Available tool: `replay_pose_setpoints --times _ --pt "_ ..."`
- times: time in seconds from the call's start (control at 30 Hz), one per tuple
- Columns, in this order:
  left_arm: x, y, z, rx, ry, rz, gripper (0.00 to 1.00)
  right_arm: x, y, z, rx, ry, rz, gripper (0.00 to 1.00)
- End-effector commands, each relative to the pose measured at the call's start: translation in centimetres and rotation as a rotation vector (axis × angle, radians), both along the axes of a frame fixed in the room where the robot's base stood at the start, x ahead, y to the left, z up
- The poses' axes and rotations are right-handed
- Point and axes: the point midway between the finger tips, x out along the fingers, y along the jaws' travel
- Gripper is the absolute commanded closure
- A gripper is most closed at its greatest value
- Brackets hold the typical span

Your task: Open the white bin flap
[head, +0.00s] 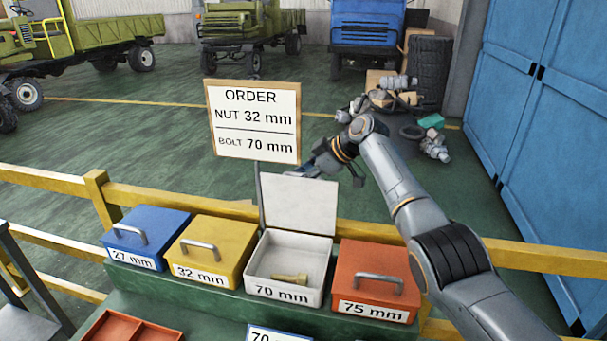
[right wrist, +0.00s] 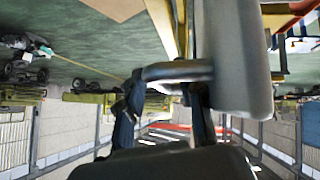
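The white bin (head: 289,292), labelled 70 mm, stands in the row between the yellow and red bins. Its flap (head: 300,205) stands raised, roughly upright at the bin's back edge, and a brass-coloured bolt shows inside. My right gripper (head: 335,165) is behind the flap's top edge, partly hidden by it. In the right wrist view, the flap (right wrist: 233,50) is a pale slab with its grey handle (right wrist: 178,70) sticking out to the left. The fingers of my right gripper (right wrist: 165,88) are apart, on either side of part of the handle. My left gripper is not in view.
Shut blue (head: 150,228), yellow (head: 212,240) and red (head: 372,275) bins share the green stand. An order sign (head: 254,120) rises behind them. A yellow rail (head: 150,192) runs behind the row. An orange tray (head: 130,328) lies at the front left.

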Motion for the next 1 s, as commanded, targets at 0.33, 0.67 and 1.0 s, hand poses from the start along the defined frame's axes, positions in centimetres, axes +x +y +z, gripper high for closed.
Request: replay_pose_setpoints --times 0.33,0.67,1.0 --pt "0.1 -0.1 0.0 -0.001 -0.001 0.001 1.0 -1.2 -2.0 2.1 -0.001 -0.003 -0.001 0.64" --pt "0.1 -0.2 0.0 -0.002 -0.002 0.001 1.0 -3.9 -6.1 6.7 -0.001 -0.003 -0.001 0.64" --pt "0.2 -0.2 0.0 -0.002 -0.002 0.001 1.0 -4.8 -7.3 8.2 0.0 0.0 0.0 0.64"
